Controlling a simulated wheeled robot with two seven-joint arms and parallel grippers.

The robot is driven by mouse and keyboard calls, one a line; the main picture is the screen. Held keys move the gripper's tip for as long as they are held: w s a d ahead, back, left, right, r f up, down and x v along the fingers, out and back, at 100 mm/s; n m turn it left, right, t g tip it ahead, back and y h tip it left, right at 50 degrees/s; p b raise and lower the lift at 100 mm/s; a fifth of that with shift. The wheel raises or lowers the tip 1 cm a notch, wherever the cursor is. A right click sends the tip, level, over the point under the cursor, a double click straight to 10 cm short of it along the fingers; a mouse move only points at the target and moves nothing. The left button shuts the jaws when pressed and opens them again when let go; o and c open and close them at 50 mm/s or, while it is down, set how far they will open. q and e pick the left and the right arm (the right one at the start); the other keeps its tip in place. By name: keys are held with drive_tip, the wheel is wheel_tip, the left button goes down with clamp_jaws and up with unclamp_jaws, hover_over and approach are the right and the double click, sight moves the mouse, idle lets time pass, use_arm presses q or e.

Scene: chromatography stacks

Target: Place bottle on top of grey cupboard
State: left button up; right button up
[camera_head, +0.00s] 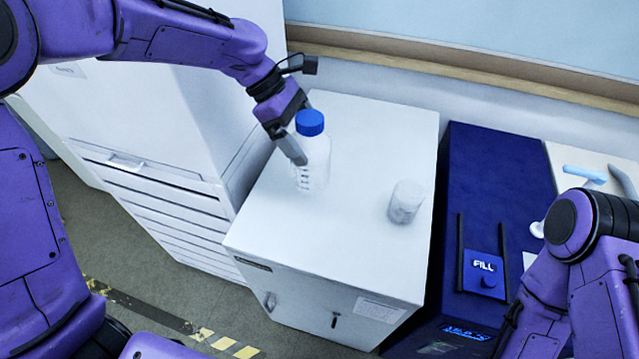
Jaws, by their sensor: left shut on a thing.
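A clear bottle (314,163) with a blue cap (310,122) is upright over the top of the grey cupboard (285,220), left of its middle. My left gripper (301,138) comes in from the upper left and is shut on the bottle just below its cap. One finger shows on the near side; the other is mostly hidden behind the bottle. I cannot tell whether the bottle's base touches the cupboard top or hangs slightly above it. My right arm shows at the right edge, but its gripper is out of view.
A small white container (405,202) stands on the cupboard top, right of the bottle. A dark blue machine (490,185) stands right of the cupboard. A white drawer unit (150,195) stands at left. The cupboard top's front part is clear.

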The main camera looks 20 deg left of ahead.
sight(302, 176)
use_arm(q)
drive_tip(key=f, duration=0.2)
drive_tip(key=s+f, duration=0.1)
drive_tip(key=f, duration=0.1)
drive_tip(key=shift+s+f, duration=0.1)
drive_tip(key=shift+s, duration=0.05)
drive_tip(key=s, duration=0.1)
drive_tip(key=s+f, duration=0.1)
drive_tip(key=s, duration=0.1)
drive_tip(key=shift+f, duration=0.25)
drive_tip(key=w+f, duration=0.1)
drive_tip(key=f, duration=0.1)
drive_tip(key=w+f, duration=0.1)
drive_tip(key=w, duration=0.1)
drive_tip(key=shift+f, duration=0.35)
drive_tip(key=o, duration=1.7)
drive_tip(key=shift+s, duration=0.1)
drive_tip(key=shift+c, duration=0.2)
drive_tip(key=shift+o, duration=0.6)
drive_tip(key=shift+s+r, duration=0.25)
drive_tip(key=shift+s, duration=0.3)
drive_tip(key=shift+w+a+r, duration=0.2)
drive_tip(key=shift+a+r, duration=0.05)
drive_tip(key=shift+r, duration=0.05)
drive_tip(key=v, duration=0.6)
drive_tip(key=shift+a+r, duration=0.15)
drive_tip(key=shift+r, duration=0.15)
use_arm(e)
drive_tip(key=shift+s, duration=0.95)
